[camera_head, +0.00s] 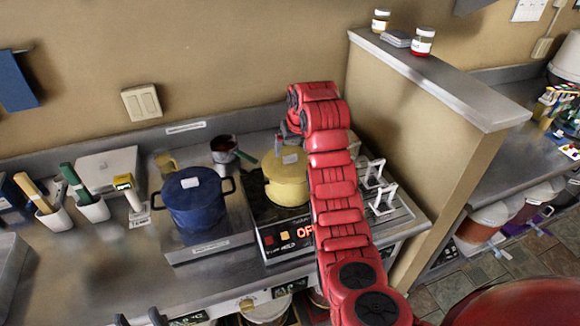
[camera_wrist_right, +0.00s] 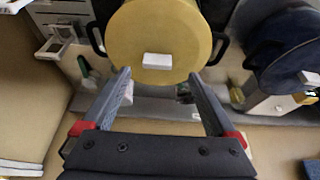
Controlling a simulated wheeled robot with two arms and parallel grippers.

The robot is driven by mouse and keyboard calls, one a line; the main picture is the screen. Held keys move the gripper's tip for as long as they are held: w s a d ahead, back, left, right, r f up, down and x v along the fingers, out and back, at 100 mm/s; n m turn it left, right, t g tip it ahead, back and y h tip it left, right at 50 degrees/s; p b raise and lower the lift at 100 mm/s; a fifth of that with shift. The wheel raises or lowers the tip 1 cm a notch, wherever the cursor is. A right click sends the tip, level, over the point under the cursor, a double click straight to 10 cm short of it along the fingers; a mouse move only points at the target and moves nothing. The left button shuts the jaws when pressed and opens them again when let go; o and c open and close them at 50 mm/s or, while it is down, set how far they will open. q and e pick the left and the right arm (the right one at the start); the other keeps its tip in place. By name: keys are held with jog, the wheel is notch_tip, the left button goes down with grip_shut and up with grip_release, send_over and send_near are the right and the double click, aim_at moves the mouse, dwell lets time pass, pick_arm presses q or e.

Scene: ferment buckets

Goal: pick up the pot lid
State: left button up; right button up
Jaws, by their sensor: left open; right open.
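The yellow pot (camera_head: 287,189) stands on the black induction hob, its flat yellow lid (camera_head: 276,165) on top. The lid also shows in the right wrist view (camera_wrist_right: 150,28), with a white block-like piece (camera_wrist_right: 157,61) on it. My right gripper (camera_wrist_right: 159,76) is open and empty. Its fingertips are spread either side of the lid's near part; whether they touch it cannot be told. In the head view the red right arm hides the pot's right side. My left gripper (camera_head: 139,318) is open at the bottom edge, mostly out of frame, far from the lid.
A blue lidded pot (camera_head: 195,207) stands left of the hob. A small dark saucepan (camera_head: 223,146) is behind, between the pots. White racks (camera_head: 380,185) stand right of my arm. A partition wall (camera_head: 413,124) rises further right. Cups with handled tools (camera_head: 93,209) stand at left.

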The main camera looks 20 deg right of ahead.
aim_at(290, 156)
jog(key=b+x, duration=0.1)
jog(key=b, duration=0.1)
jog(key=b+x, duration=0.2)
jog(key=b, duration=0.1)
jog(key=shift+w+d+f, duration=0.1)
jog(key=shift+d+f, duration=0.05)
jog(key=shift+d, duration=0.1)
jog(key=shift+w, duration=0.15)
jog(key=shift+w+a+f+p, duration=0.1)
jog(key=shift+w+f+p, duration=0.15)
jog(key=shift+f+p, duration=0.35)
jog(key=shift+f, duration=0.1)
jog(key=shift+c, duration=0.3)
grip_shut()
